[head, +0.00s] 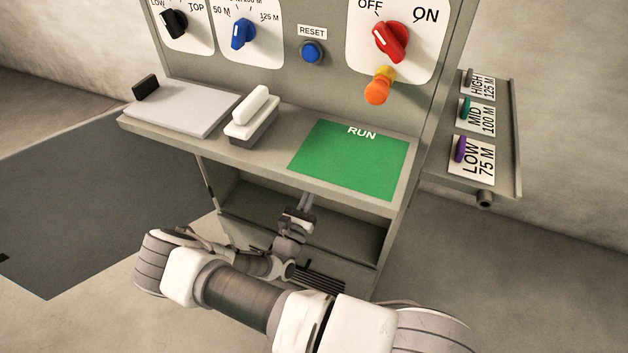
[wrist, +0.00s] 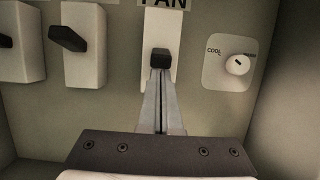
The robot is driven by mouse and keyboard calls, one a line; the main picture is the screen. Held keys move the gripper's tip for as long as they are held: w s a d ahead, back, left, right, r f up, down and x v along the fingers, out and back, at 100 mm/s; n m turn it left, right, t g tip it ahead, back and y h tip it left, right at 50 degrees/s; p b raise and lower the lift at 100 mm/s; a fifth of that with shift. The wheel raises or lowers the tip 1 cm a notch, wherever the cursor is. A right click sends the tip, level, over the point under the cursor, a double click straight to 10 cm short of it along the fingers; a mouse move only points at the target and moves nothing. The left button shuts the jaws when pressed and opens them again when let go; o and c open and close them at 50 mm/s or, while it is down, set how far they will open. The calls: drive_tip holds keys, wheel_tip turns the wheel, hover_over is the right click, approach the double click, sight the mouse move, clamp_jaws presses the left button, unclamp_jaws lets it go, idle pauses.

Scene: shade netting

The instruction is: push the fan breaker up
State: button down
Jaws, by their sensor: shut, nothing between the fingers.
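In the wrist view the fan breaker is a black lever (wrist: 160,58) on a white plate (wrist: 161,28), under a label cut off by the top edge. My gripper (wrist: 160,76) is shut and empty, its fingertips at the lower end of the black lever. I cannot tell whether they touch it. The lever points towards the camera, so its up or down position is unclear. In the head view my gripper (head: 305,203) reaches into the open bay below the console shelf. The breaker is hidden there.
Two similar black levers, a near one (wrist: 69,39) and another at the left edge, stand left of the fan breaker. A white COOL knob (wrist: 237,64) is to its right, near the bay's side wall (wrist: 290,90). The shelf with the green RUN panel (head: 350,160) overhangs the bay.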

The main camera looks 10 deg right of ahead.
drive_tip(key=r+g+y+p, duration=0.1)
drive_tip(key=p, duration=0.2)
drive_tip(key=r+g+y+p, duration=0.1)
drive_tip(key=p, duration=0.3)
drive_tip(key=shift+s+a+r+g, duration=0.2)
drive_tip(key=shift+s+g, duration=0.1)
drive_tip(key=shift+s, duration=0.05)
drive_tip(key=shift+f, duration=0.1)
drive_tip(key=s+a+f+b, duration=0.2)
drive_tip(key=s+a, duration=0.4)
drive_tip(key=s, duration=0.3)
drive_tip(key=shift+a+f+b, duration=0.3)
drive_tip(key=shift+f+b, duration=0.05)
drive_tip(key=shift+f, duration=0.15)
drive_tip(key=shift+s, duration=0.1)
